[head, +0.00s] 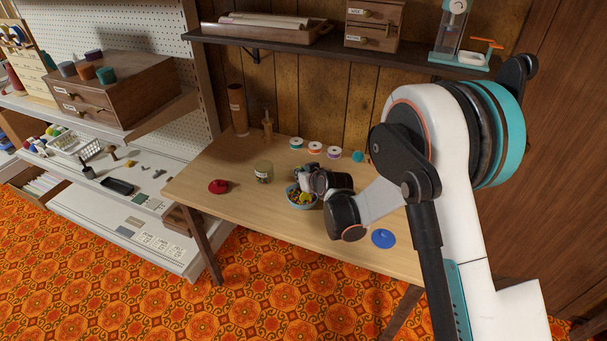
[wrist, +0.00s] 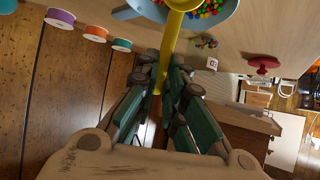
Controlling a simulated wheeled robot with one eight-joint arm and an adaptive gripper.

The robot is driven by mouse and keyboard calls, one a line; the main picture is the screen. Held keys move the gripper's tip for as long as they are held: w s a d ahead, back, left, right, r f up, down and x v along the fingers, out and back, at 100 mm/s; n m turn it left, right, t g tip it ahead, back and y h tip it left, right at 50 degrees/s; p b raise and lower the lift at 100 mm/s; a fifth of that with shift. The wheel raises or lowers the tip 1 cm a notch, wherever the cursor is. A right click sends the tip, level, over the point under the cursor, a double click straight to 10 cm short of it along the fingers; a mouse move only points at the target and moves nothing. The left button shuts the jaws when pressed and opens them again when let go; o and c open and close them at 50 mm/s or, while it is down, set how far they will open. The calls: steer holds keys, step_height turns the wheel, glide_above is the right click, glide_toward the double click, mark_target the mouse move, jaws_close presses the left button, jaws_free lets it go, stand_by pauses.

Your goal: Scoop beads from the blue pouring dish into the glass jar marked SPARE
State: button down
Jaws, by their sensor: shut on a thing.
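The blue pouring dish (head: 291,201) stands on the wooden table with many-coloured beads in it; it also shows at the top of the wrist view (wrist: 226,27). My gripper (wrist: 170,72) is shut on the handle of a yellow scoop (wrist: 170,45). The scoop reaches to the dish, and its far end is cut off by the top edge of the wrist view. In the head view my gripper (head: 308,181) is at the dish and partly hides it. A glass jar (head: 264,171) stands left of the dish.
A red knobbed object (head: 218,187) lies left of the jar, and a blue one (head: 383,238) lies at the right. Several thread spools (head: 315,147) line the back of the table (head: 240,215). A brown cylinder (head: 238,108) stands at the back left. The front left of the table is clear.

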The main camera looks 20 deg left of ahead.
steer(key=shift+w+a+f+g+h+p, duration=0.25)
steer(key=shift+w+a+g+h+p, duration=0.45)
steer(key=shift+g, duration=0.25)
steer(key=shift+w+a+f+g+h+p, duration=0.25)
steer(key=shift+w+a+g+h+p, duration=0.2)
steer(key=shift+w+g+h, duration=0.4)
steer(key=shift+w+a+f+g+h, duration=0.3)
steer(key=shift+w+a+g+h, duration=0.1)
steer(key=shift+g+h, duration=0.3)
steer(key=shift+w+a+f+g+h, duration=0.25)
steer(key=shift+w+a+g+h, duration=0.15)
steer(key=shift+g, duration=0.4)
steer(key=shift+w+a+g+h, duration=0.4)
steer(key=shift+g+h, duration=0.45)
steer(key=shift+g, duration=0.05)
steer(key=shift+w+a+r, duration=0.15)
steer(key=shift+w+r, duration=0.05)
steer(key=shift+r, duration=0.6)
steer(key=shift+r, duration=0.1)
